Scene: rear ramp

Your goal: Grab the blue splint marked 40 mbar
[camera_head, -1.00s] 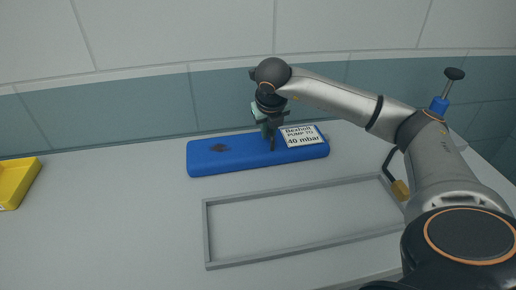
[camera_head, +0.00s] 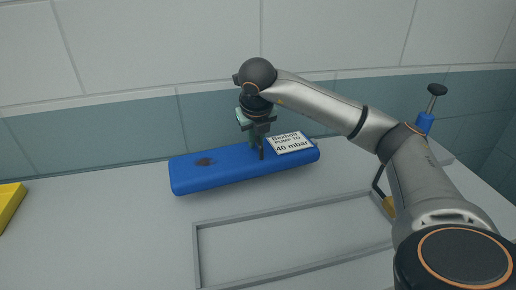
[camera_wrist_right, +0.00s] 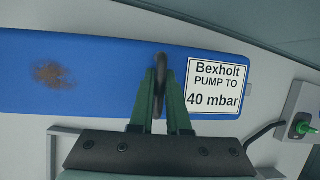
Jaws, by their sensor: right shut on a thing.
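The blue splint (camera_head: 222,170) is a long, padded block near the back wall. Its white label (camera_head: 290,143) reads "Bexholt PUMP TO 40 mbar". A dark brownish stain (camera_head: 204,161) marks its left part. My right gripper (camera_head: 260,148) is at the splint's middle, just left of the label, and is shut on it. In the right wrist view, the green fingers (camera_wrist_right: 158,95) close around a dark strap or handle on the splint (camera_wrist_right: 95,85). The splint seems slightly tilted, its right end higher; whether it is clear of the surface I cannot tell. My left gripper is not in view.
An empty grey rectangular frame (camera_head: 196,240) lies on the light counter in front of the splint. A blue hand pump (camera_head: 424,122) with a black knob stands at the right, with a dark hose. A yellow tray (camera_head: 10,200) is at the left edge. The tiled wall is close behind.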

